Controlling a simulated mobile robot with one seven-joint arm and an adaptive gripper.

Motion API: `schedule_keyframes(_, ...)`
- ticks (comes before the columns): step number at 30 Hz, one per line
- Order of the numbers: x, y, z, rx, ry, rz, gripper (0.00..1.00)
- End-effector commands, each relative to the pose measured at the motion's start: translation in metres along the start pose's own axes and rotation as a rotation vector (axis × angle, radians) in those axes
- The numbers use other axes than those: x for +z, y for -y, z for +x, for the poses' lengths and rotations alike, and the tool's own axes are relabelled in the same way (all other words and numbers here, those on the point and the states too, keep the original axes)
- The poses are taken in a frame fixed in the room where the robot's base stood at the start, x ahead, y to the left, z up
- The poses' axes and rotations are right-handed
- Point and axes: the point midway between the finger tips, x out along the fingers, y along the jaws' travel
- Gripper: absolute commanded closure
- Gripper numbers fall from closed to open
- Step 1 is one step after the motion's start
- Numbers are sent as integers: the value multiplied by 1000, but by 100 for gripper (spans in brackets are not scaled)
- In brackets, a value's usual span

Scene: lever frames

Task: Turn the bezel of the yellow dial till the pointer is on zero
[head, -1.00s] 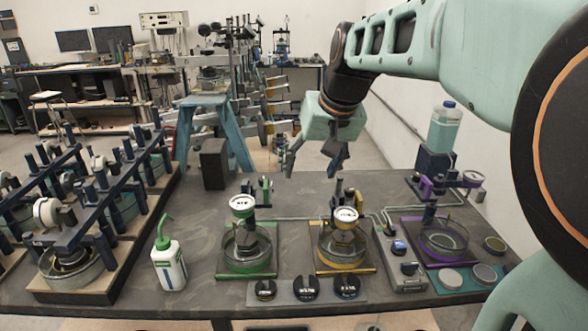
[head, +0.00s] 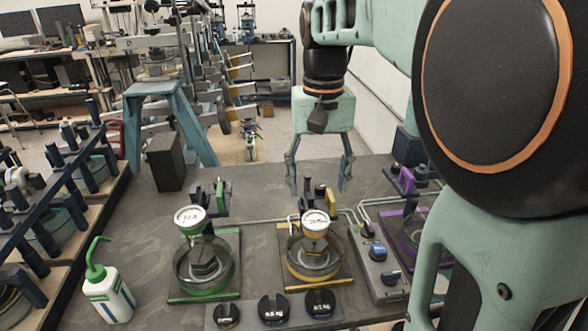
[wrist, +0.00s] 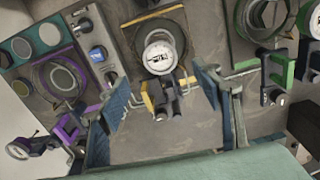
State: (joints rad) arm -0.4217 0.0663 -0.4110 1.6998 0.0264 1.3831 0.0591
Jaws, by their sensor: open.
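The yellow dial (head: 315,221) has a round white face and stands over a glass dish on the yellow-edged station in the middle of the table. It also shows upper middle in the wrist view (wrist: 160,55), with a yellow bracket (wrist: 162,98) just below it. Its pointer and scale are too small to read. My gripper (head: 319,182) points down, open and empty. In the head view it hangs above and behind the dial, apart from it. In the wrist view its two fingers (wrist: 162,98) are spread on either side of the bracket.
A green-edged station with a similar dial (head: 190,218) stands left, a purple one (head: 408,232) right. A grey control box (head: 377,262) sits close right of the yellow station. Black weights (head: 273,308) lie in front. A green-capped bottle (head: 106,290) stands at left.

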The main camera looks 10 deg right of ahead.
Motion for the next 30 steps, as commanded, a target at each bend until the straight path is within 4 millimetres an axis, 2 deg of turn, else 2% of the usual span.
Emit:
schedule_keyframes(1,1,0,12,1,4,-1,41)
schedule_keyframes(6,0,0,45,0,2,0,41)
schedule_keyframes(12,0,0,72,-1,1,1,41)
schedule_keyframes(17,0,0,81,-1,-1,1,41)
schedule_keyframes(25,0,0,82,-1,-2,0,41)
schedule_keyframes(30,-1,0,82,-1,-2,0,59)
